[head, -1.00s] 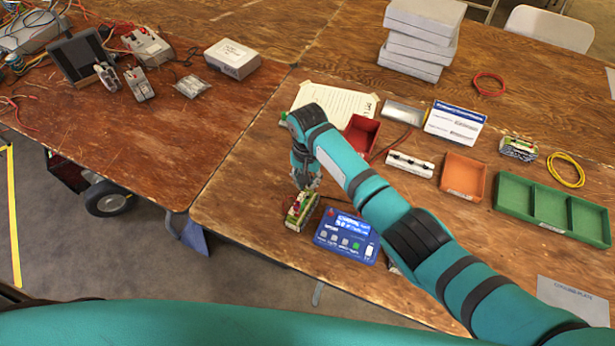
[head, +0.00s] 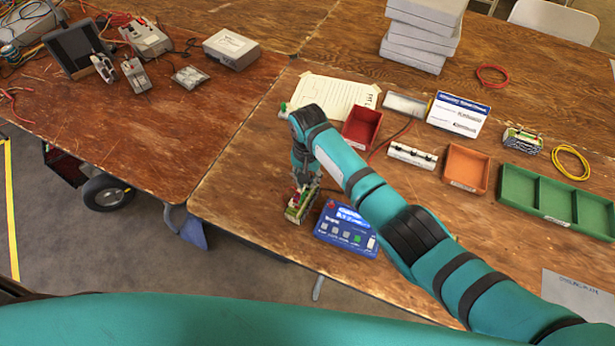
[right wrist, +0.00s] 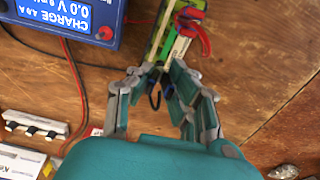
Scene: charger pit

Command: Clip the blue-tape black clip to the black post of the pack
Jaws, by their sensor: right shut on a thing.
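The battery pack (head: 296,212), with green and pale sides, stands on the wooden table beside the blue charger (head: 345,232). The pack also shows at the top of the right wrist view (right wrist: 168,38), with a red clip (right wrist: 192,30) at it. My right gripper (head: 306,180) is right over the pack in the head view. In the right wrist view its fingers (right wrist: 165,84) are closed in on the black clip, mostly hidden between them, with a black loop of lead (right wrist: 155,96) showing. Blue tape and the black post cannot be made out. My left gripper is not in view.
A red tray (head: 361,127), a white holder (head: 411,157), an orange tray (head: 465,168) and a green tray (head: 540,188) lie beyond and right of my right arm. Red and black leads (right wrist: 76,75) run near the charger. The table's front edge is close to the pack.

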